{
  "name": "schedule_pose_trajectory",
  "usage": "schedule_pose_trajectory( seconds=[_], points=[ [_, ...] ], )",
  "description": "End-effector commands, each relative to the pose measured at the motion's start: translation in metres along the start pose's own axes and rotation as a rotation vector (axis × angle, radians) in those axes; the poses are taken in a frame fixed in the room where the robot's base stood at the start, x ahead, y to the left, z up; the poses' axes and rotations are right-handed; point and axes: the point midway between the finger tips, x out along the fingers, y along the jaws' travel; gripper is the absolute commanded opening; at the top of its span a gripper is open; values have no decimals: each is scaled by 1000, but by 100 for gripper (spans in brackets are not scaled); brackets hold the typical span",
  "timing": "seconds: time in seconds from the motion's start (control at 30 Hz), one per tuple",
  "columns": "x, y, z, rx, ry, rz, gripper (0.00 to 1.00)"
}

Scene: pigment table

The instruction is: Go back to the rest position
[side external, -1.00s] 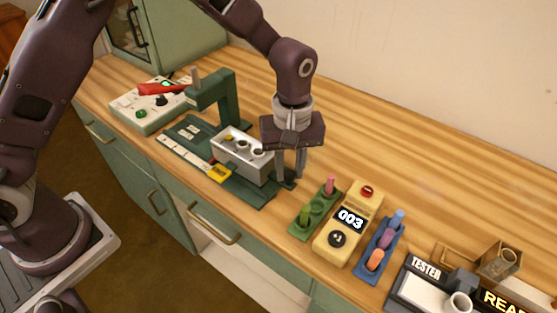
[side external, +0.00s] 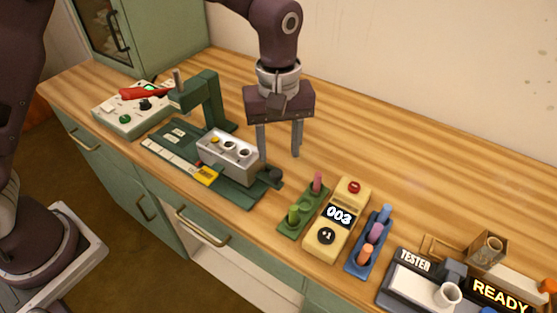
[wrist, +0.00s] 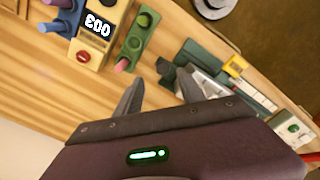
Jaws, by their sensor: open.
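My gripper (side external: 279,150) is open and empty, fingers pointing down, above the table just behind and right of the grey block with several round holes (side external: 229,155). In the wrist view my gripper (wrist: 160,92) shows both fingers spread apart with nothing between them. The block is partly visible in the wrist view (wrist: 198,88).
Right of the gripper stand a green rack (side external: 304,210), a yellow counter (side external: 336,222) reading 003, a blue rack (side external: 370,245) and a tester (side external: 418,283) with a READY sign. A control box (side external: 130,112) stands left. The wooden table (side external: 400,160) is clear behind.

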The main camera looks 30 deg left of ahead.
Motion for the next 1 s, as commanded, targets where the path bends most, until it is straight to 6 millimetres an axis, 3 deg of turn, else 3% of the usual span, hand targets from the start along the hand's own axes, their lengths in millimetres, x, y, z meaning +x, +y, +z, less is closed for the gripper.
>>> schedule_pose_trajectory(
  seconds=[0.37,0.47,0.57,0.7,0.8,0.9,1.0],
  points=[
    [-10,-2,-1,2,0,2,46],
    [-37,-16,-6,40,7,38,46],
    [-90,-58,-10,147,36,113,46],
    [-148,-142,1,357,141,207,46],
    [-165,-200,20,513,253,235,46],
    [-163,-243,40,638,358,227,46],
    [-154,-268,52,722,428,204,46]
  ],
)
